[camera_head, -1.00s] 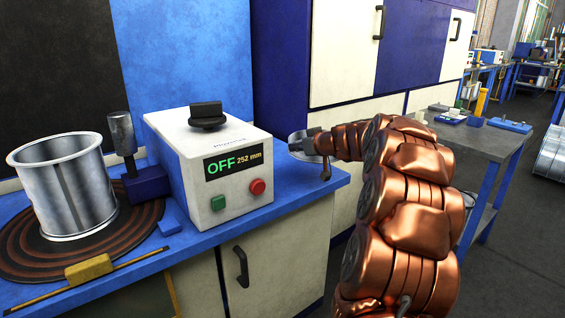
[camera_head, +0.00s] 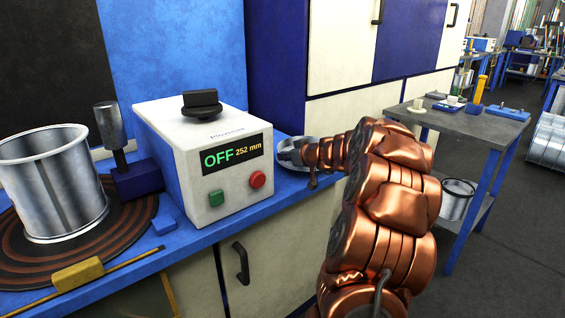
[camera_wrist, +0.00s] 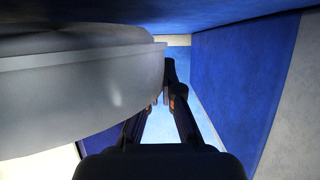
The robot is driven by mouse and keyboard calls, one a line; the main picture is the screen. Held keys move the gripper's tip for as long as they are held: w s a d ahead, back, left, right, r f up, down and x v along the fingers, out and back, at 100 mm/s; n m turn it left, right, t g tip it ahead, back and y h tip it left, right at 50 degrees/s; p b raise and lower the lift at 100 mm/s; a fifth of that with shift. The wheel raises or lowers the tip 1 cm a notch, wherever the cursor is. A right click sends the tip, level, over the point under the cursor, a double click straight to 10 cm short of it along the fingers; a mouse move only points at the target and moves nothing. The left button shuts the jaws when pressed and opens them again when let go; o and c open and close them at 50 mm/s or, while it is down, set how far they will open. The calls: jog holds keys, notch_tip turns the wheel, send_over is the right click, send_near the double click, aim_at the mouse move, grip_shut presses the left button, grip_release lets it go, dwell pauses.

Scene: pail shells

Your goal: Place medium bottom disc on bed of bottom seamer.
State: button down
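The medium bottom disc (camera_head: 288,152) is a shallow grey metal disc with a raised rim. It is just right of the white control box, over the blue bench's right end; I cannot tell whether it touches the bench. My gripper's fingers (camera_wrist: 160,98) appear shut on its edge; in the wrist view the disc (camera_wrist: 70,90) fills the left side, close to the camera. In the head view my arm hides most of the gripper. The seamer's bed (camera_head: 25,262), round with brown and dark rings, is at the left, with a metal pail shell (camera_head: 50,185) upright on it.
The control box (camera_head: 200,155) reads OFF 252 mm and stands between disc and bed. A dark blue block with a metal roller (camera_head: 110,125) stands beside the shell. A grey table (camera_head: 455,115) stands at the right.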

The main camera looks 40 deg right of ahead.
jog(key=shift+f, duration=0.6)
jog(key=shift+a+f, duration=0.1)
jog(key=c, duration=1.3)
grip_release()
jog(key=shift+r, duration=0.2)
jog(key=v, duration=1.2)
jog(key=shift+f, duration=0.15)
